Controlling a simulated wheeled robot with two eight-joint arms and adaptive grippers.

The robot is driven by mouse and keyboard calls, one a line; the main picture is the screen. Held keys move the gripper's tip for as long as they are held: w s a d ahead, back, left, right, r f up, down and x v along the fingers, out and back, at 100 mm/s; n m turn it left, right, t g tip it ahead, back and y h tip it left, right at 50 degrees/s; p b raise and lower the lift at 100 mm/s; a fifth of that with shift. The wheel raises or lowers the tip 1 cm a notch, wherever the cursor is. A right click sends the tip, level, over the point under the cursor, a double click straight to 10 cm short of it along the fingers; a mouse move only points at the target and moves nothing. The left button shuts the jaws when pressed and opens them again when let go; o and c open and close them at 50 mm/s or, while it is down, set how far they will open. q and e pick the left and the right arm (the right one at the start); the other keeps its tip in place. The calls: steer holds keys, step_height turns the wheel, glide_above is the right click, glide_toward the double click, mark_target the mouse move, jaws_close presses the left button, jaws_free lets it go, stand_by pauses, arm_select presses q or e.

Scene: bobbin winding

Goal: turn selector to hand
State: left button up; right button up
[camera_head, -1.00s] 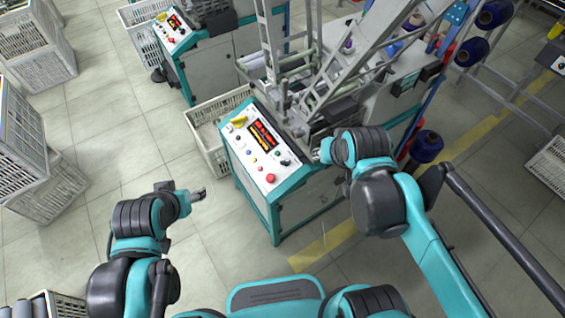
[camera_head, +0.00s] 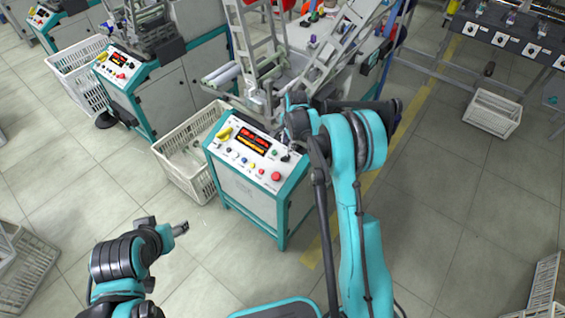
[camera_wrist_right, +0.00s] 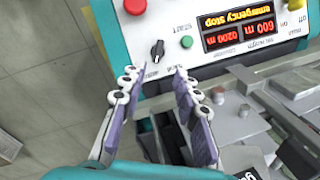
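The selector is a small black knob (camera_wrist_right: 157,50) on the white control panel (camera_wrist_right: 170,20), between a red button (camera_wrist_right: 135,6) and a green button (camera_wrist_right: 187,42) in the right wrist view. Its small labels are too blurred to read surely. My right gripper (camera_wrist_right: 157,78) is open and empty, its two purple-padded fingers apart just short of the knob. In the head view, the right gripper (camera_head: 291,132) is over the panel's right end, and the knob (camera_head: 285,158) shows just below it. My left gripper (camera_head: 180,229) is away from the panel, too small to tell its state.
The panel's display (camera_head: 252,140) is lit; in the wrist view it reads "emergency stop". A yellow object (camera_head: 224,134) lies at the panel's left end. A white crate (camera_head: 186,165) stands left of the machine. Metal frame parts (camera_wrist_right: 270,100) sit close beside the right gripper.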

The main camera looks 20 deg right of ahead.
mark_target(286, 157)
steer(key=b+x, duration=0.2)
steer(key=x, duration=0.7)
steer(key=shift+s+f+b, duration=0.1)
steer(key=shift+f+b, duration=0.1)
steer(key=shift+b, duration=0.2)
steer(key=shift+c, duration=0.4)
jaws_close()
